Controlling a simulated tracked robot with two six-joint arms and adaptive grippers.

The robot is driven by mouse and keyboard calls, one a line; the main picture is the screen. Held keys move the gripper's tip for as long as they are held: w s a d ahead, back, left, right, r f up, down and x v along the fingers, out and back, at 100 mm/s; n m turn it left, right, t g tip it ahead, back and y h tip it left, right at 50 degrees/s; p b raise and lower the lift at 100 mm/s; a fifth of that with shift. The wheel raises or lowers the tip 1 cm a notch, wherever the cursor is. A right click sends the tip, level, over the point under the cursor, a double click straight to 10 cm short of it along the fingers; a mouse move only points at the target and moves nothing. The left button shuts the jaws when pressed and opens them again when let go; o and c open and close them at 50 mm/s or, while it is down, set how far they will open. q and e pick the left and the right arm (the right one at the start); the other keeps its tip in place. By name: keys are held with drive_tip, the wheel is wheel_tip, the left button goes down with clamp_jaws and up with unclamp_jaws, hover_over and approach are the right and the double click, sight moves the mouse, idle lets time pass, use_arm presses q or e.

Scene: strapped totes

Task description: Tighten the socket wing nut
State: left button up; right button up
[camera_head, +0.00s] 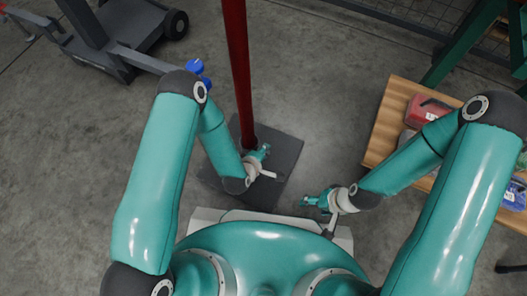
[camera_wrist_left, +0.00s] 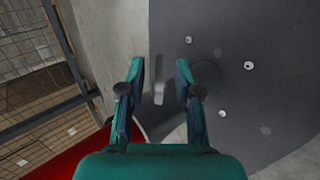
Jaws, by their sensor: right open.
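A red pole (camera_head: 237,70) stands upright in a grey socket on a dark base plate (camera_head: 284,158). My left gripper (camera_head: 264,153) is beside the foot of the pole, on its right in the head view. In the left wrist view its two fingers (camera_wrist_left: 160,66) are apart. A small pale grey piece (camera_wrist_left: 159,94), apparently the wing nut, shows between them; I cannot tell whether they touch it. The head view does not show the nut clearly. My right gripper (camera_head: 309,201) is open and empty, away to the right of the plate.
A wooden table (camera_head: 381,140) at the right holds a red case (camera_head: 425,110) and a blue item (camera_head: 515,194). A grey wheeled cart (camera_head: 130,35) stands at the back left. Bolt heads (camera_wrist_left: 249,66) dot the base plate. Mesh fencing runs along the back.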

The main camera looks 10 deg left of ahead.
use_arm(q)
clamp_jaws()
drive_tip(key=shift+r+p, duration=0.2)
drive_tip(key=shift+p, duration=0.15)
drive_tip(key=g+p, duration=0.2)
drive_tip(key=p, duration=0.1)
drive_tip(key=shift+w+r+y, duration=0.2)
drive_tip(key=shift+y, duration=0.2)
drive_tip(key=shift+a+f+g+y+p, duration=0.1)
drive_tip(key=shift+g+y+p, duration=0.2)
drive_tip(key=shift+g+p, duration=0.3)
drive_tip(key=shift+f+g, duration=0.15)
drive_tip(key=shift+g, duration=0.25)
unclamp_jaws()
